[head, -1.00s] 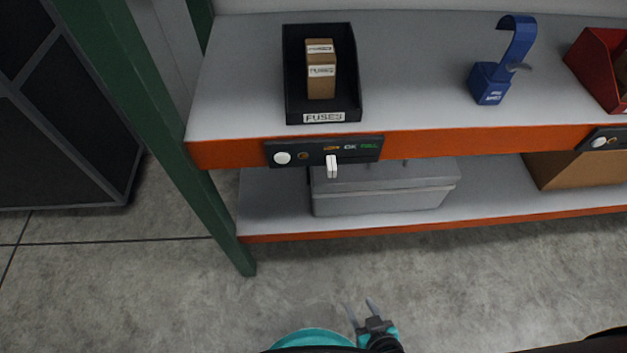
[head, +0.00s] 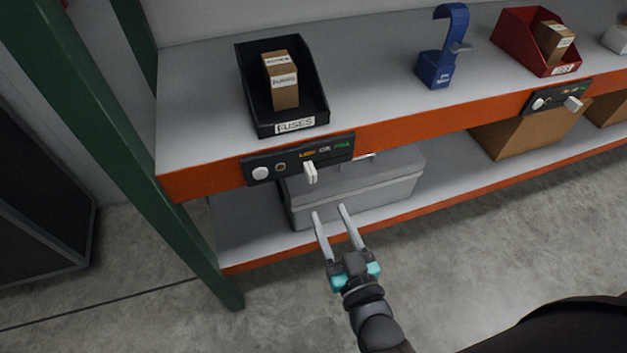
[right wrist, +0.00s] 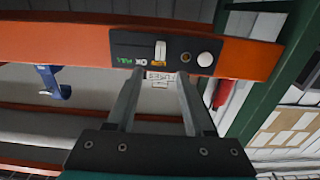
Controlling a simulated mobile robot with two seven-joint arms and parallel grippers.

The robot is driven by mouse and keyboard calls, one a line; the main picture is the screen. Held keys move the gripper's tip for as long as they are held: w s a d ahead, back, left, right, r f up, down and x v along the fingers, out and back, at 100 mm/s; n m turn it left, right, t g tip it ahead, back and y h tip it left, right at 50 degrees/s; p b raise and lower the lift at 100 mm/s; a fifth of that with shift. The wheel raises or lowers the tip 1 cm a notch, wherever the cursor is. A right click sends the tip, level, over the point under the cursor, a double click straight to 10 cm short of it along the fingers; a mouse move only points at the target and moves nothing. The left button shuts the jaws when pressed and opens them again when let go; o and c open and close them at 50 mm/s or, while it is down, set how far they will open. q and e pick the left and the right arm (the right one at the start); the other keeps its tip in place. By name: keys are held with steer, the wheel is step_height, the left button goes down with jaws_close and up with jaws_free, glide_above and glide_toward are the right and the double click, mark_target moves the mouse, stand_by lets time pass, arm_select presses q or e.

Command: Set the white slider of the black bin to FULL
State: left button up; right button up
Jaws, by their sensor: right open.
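The black bin (head: 312,94), labelled FUSES, stands on the upper shelf at the left in the head view, with a brown box in it. Below it, a dark panel (head: 294,164) on the orange shelf edge bears the words LOW, OK and FULL. The white slider (head: 310,173) sticks out under LOW; it also shows in the right wrist view (right wrist: 160,50), beside OK, on the side away from FULL. My right gripper (head: 329,212) is open and empty, below and in front of the slider. In the right wrist view the slider lies between and beyond its fingertips (right wrist: 159,78). My left gripper is not in view.
A grey lidded case (head: 395,192) sits on the lower shelf behind my right fingers. A blue holder (head: 436,68) and a red bin (head: 515,42) stand farther right. A second panel (head: 555,97) is under the red bin. A green post (head: 150,180) stands at the left.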

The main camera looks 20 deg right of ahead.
mark_target(313, 179)
steer(key=w+b, duration=0.1)
steer(key=w, duration=0.7)
steer(key=shift+w+a, duration=0.15)
steer(key=shift+w, duration=0.2)
steer(key=shift+w+b, duration=0.3)
steer(key=shift+w, duration=0.35)
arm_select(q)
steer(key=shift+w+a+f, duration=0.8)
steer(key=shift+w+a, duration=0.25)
arm_select(e)
jaws_close()
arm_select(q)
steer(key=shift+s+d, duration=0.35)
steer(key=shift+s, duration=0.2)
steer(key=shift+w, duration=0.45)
